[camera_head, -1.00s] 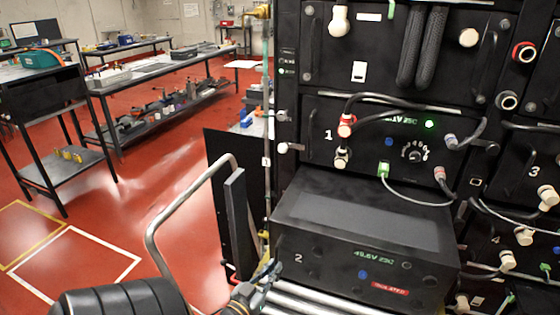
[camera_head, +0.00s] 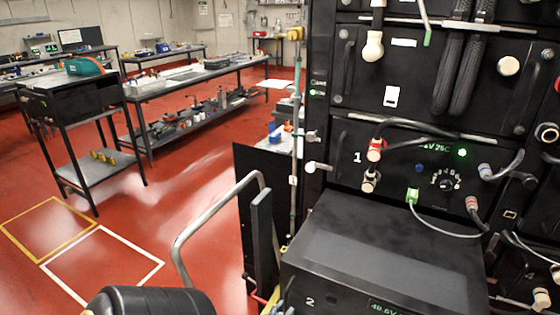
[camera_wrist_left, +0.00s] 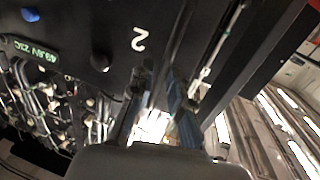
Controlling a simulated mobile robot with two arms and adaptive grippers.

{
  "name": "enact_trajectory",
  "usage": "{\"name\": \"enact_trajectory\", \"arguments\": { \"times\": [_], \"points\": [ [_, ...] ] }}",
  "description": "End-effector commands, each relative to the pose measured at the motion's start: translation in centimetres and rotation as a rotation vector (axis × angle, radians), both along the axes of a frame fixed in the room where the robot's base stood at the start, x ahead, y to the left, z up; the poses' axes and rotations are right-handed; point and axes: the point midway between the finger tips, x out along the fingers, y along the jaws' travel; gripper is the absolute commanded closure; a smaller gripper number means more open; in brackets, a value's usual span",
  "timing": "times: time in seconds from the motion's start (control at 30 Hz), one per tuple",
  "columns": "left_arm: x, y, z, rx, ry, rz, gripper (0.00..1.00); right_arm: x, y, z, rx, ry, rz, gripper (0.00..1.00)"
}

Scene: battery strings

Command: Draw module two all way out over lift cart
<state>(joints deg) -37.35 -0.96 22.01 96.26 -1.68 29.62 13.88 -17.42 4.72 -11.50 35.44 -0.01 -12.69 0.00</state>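Module two (camera_head: 390,243) is a black box extending well out of the rack (camera_head: 345,75); its front carries a white "2" and a green readout. Its lower front is cut off in the head view. The wrist view shows its front (camera_wrist_left: 95,25) close up. The lift cart's bent metal handle (camera_head: 215,212) and dark post (camera_head: 262,240) stand left of the module. My left gripper (camera_wrist_left: 161,75) is at the front edge beside the "2", with a narrow gap between its fingers. Whether it is closed around a handle is unclear. My right gripper is out of view.
Module one (camera_head: 440,172) sits above, with cables and a green connector (camera_head: 413,195) hanging near module two's top. A vertical pipe (camera_head: 296,150) stands at the rack's left edge. Open red floor (camera_head: 190,180) with taped squares lies left; workbenches (camera_head: 200,80) stand behind.

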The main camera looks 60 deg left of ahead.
Motion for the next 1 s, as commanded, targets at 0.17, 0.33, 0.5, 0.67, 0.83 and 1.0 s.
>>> {"name": "enact_trajectory", "arguments": {
  "times": [0.17,0.33,0.5,0.67,0.83,1.0],
  "points": [
    [0.2,-0.1,0.2,0.000,-0.005,-0.003,0.68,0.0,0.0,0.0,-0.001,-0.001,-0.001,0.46],
    [0.1,0.0,0.1,-0.001,-0.001,0.000,0.68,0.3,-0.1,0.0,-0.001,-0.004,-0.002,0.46],
    [-0.9,-0.2,-0.1,-0.001,0.004,0.001,0.68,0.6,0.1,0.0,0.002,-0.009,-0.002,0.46],
    [-3.7,-1.2,-0.1,-0.003,0.005,0.002,0.68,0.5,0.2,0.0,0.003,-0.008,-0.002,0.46],
    [-7.2,-2.4,-0.1,-0.002,0.004,0.001,0.68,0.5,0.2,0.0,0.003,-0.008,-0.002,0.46],
    [-9.8,-3.4,0.0,-0.001,0.001,-0.001,0.68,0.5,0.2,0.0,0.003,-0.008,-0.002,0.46]
  ]
}}
